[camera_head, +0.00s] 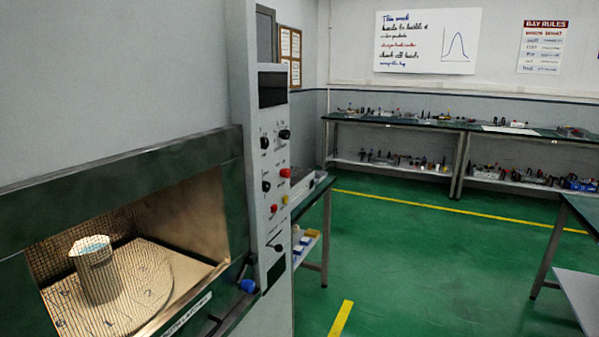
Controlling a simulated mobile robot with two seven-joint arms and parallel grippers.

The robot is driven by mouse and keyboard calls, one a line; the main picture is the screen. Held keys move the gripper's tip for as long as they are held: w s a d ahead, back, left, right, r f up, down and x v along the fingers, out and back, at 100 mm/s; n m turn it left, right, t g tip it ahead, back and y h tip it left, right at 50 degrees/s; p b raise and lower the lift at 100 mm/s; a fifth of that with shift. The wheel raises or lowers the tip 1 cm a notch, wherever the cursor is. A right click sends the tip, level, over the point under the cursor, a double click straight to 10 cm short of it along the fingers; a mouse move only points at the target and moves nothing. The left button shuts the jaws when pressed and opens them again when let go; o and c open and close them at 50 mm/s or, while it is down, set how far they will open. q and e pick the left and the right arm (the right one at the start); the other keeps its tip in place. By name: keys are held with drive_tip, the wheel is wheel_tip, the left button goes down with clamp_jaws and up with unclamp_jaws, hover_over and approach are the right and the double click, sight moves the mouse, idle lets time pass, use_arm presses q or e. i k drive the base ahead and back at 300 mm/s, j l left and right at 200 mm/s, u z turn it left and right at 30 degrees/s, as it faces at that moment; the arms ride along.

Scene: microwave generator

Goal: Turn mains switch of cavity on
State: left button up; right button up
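The microwave cavity (190,215) is at the left, its lit chamber seen through a mesh front. A beaker (98,272) stands inside on a round numbered turntable (150,285). To its right is a tall grey control panel (262,215) with a dark display (272,89), several black knobs, red and yellow buttons, and a black lever-like switch (275,247) low down. The labels are too small to read, so I cannot tell which control is the mains switch or its position. Neither of my grippers is in view.
A green-topped bench (315,190) stands just behind the panel. Long benches (440,123) with small parts line the back wall. Another table (580,210) is at the right edge. The green floor (430,265) between them is clear.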

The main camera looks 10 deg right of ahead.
sight(286, 173)
drive_tip(key=i+l, duration=0.2)
drive_tip(key=l, duration=0.25)
drive_tip(key=i+l+u, duration=0.1)
drive_tip(key=i+l, duration=0.15)
drive_tip(key=l, duration=0.15)
drive_tip(key=i+l, duration=0.2)
drive_tip(key=l, duration=0.25)
drive_tip(key=i+l, duration=0.2)
drive_tip(key=l, duration=0.25)
drive_tip(key=i+l+u, duration=0.1)
drive_tip(key=l, duration=0.35)
drive_tip(key=i+l, duration=0.25)
drive_tip(key=l, duration=0.2)
drive_tip(key=i+l, duration=0.2)
drive_tip(key=l, duration=0.25)
drive_tip(key=i+l+u, duration=0.1)
drive_tip(key=l, duration=0.35)
drive_tip(key=i, duration=0.1)
